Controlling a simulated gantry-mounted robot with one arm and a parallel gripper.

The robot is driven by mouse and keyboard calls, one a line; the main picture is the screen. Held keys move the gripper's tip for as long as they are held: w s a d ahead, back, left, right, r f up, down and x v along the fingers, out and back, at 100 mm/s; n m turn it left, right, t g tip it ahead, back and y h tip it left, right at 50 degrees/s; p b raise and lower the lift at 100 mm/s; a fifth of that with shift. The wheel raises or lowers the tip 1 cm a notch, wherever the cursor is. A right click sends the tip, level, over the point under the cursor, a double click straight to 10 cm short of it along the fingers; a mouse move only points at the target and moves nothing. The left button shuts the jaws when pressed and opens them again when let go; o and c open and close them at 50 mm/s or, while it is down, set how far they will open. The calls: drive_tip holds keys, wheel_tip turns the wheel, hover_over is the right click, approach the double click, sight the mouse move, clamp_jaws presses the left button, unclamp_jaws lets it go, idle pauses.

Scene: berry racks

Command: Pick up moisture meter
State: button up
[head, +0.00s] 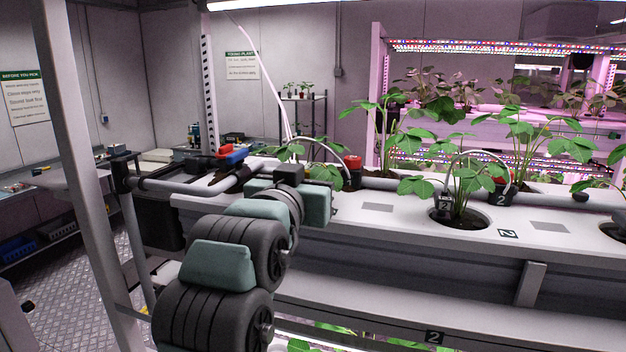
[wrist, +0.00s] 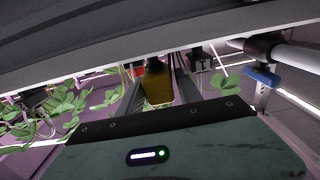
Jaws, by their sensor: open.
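In the wrist view, a yellow-olive block with a dark top (wrist: 157,88) shows between the two grey fingers of my gripper (wrist: 158,74). It looks like the moisture meter, but I cannot read any face or dial on it. My gripper is open, with a finger on each side of the block; I cannot tell whether either touches it. In the head view, my arm reaches up to the left end of the white planting gutter (head: 385,217). My fingers and the yellow block are hidden there behind my wrist.
A black, red-topped item (head: 352,171) stands on the gutter, right of my wrist. A potted strawberry plant (head: 460,212) and black numbered tags (head: 502,195) are farther right. Grey pipes (head: 190,185) and a blue-handled valve (head: 231,157) lie left. Leaves (wrist: 62,105) crowd the wrist view's left.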

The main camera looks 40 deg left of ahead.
drive_tip(key=x, duration=0.3)
drive_tip(key=shift+w+p, duration=0.1)
drive_tip(key=shift+p, duration=0.2)
clamp_jaws()
